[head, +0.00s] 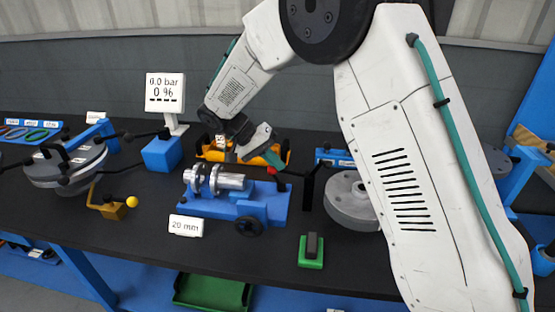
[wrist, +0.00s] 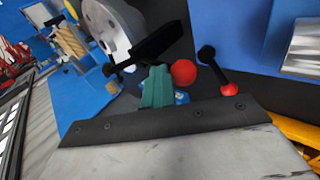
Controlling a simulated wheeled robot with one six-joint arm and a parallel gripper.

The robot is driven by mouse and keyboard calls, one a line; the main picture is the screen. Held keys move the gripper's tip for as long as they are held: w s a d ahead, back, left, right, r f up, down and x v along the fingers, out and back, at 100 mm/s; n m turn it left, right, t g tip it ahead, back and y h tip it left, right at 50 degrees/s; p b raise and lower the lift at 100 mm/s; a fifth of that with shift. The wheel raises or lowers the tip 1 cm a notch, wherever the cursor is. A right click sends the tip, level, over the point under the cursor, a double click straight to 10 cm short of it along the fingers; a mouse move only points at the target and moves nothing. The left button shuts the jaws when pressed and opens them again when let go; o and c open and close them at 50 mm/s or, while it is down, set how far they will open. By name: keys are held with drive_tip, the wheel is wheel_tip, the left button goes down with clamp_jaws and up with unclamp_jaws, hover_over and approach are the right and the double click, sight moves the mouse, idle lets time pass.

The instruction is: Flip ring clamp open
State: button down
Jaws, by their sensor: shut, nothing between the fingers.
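My gripper (head: 274,160) is above the black bench, between the blue vise and the grey flanged body. Its teal fingers (wrist: 157,88) are shut and hold nothing. A black lever (wrist: 152,46) with a red ball (wrist: 183,72) lies just beyond the fingertips in the wrist view; I cannot tell whether they touch. A red ball (head: 272,170) also shows by the fingers in the head view. The grey flanged body (head: 348,203) is partly hidden by my arm; its disc (wrist: 106,28) shows in the wrist view. I cannot make out the ring clamp for certain.
The blue vise (head: 235,205) holds a metal cylinder, left of the flanged body. A black post (head: 308,187) stands close to my gripper. A second black lever with a red end (wrist: 228,88) is nearby. A lidded round vessel (head: 66,165) stands at left; a yellow bin (head: 288,150) is behind.

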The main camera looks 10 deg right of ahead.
drive_tip(key=shift+f, duration=0.3)
drive_tip(key=shift+r, duration=0.1)
drive_tip(key=s+d+r+v, duration=0.1)
drive_tip(key=v, duration=1.1)
drive_tip(key=shift+r, duration=0.55)
drive_tip(key=shift+a, duration=0.1)
